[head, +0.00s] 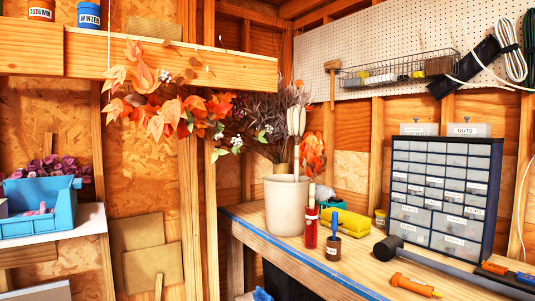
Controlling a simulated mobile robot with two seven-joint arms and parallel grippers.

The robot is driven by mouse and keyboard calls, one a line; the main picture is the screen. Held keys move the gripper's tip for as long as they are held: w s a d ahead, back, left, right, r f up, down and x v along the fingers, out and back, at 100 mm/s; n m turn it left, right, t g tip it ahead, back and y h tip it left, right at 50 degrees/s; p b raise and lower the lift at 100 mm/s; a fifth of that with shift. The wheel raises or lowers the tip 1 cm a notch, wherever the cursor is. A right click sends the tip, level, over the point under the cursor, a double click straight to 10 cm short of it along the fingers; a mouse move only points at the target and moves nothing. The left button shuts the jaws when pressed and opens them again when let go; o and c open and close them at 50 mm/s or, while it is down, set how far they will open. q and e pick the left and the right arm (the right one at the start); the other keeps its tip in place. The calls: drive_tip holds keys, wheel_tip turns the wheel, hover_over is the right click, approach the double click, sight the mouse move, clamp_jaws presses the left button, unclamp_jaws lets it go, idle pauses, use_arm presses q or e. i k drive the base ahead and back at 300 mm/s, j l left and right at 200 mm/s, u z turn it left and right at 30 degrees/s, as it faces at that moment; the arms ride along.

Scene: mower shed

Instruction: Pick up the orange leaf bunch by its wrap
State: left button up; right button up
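An orange leaf bunch (312,152) stands upright at the right side of a large cream pot (285,207) on the wooden workbench. A narrow stem or wrapped part runs down below its leaves toward a slim red container (311,228). I cannot tell whether it stands in that container or behind it. A garland of orange leaves (168,105) with white flowers hangs at the left from a wooden beam. Neither of my grippers is in view.
A drawer cabinet (445,195) stands behind. A blue bin (38,208) sits on the left shelf. Bare bench shows at the front.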

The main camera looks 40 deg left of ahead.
sight(312, 146)
drive_tip(key=u, duration=1.2)
